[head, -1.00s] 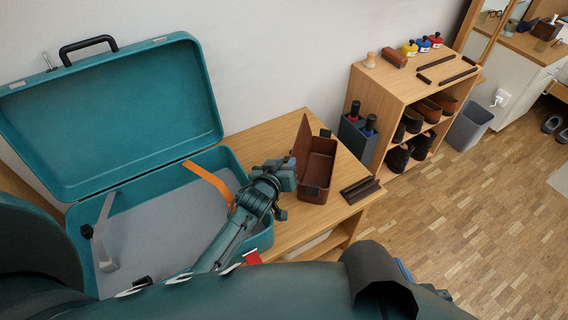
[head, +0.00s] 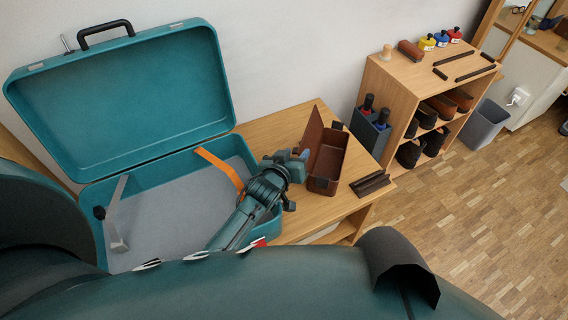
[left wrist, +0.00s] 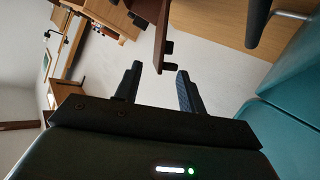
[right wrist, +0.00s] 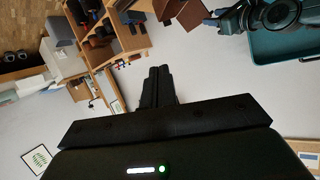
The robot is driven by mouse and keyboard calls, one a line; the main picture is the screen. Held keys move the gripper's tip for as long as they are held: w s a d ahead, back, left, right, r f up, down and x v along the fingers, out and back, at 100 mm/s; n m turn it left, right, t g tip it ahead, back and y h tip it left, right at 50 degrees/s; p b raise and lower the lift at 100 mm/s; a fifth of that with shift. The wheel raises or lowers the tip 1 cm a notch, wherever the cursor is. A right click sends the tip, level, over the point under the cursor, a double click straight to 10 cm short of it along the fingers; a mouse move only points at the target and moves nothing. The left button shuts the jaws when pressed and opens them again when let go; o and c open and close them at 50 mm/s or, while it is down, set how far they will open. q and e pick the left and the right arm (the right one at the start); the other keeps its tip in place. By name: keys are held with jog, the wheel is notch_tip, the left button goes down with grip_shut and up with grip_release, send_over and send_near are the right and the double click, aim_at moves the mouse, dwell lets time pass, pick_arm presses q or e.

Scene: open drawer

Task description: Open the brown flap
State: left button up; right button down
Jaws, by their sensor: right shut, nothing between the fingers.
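The brown flap (head: 316,140) stands raised along the left side of the brown box (head: 327,172) on the wooden table. The box's inside shows from above. My left gripper (head: 297,157) is just left of the flap. In the left wrist view, the left gripper (left wrist: 157,78) is open, its fingers apart. The flap (left wrist: 159,42) shows there edge-on, its end at the gap between the fingertips. I cannot tell whether a finger touches it. My right gripper (right wrist: 158,74) is shut and empty, away from the box, and is out of the head view.
An open teal suitcase (head: 128,95) lies left of the box, under my left arm. Dark bars (head: 370,184) lie right of the box. A bottle holder (head: 369,132) and wooden shelf (head: 398,85) stand behind, with a grey bin (head: 484,125) beyond.

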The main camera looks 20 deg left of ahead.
pick_arm(q)
jog(key=shift+s+r+p, duration=0.3)
jog(key=shift+s+r, duration=0.05)
jog(key=shift+s, duration=0.05)
jog(key=shift+s+a+r+p, duration=0.1)
jog(key=shift+s+r+p, duration=0.1)
jog(key=shift+s+p, duration=0.35)
jog(key=p+v, duration=0.9)
jog(key=v, duration=0.3)
jog(key=shift+s+a, duration=0.2)
jog(key=shift+a, duration=0.15)
pick_arm(e)
notch_tip(320, 180, up, 3)
jog(key=shift+w+r+n+g+h, duration=0.1)
jog(key=shift+r+n+g+h, duration=0.15)
jog(key=shift+n+g, duration=0.5)
jog(key=shift+f, duration=0.1)
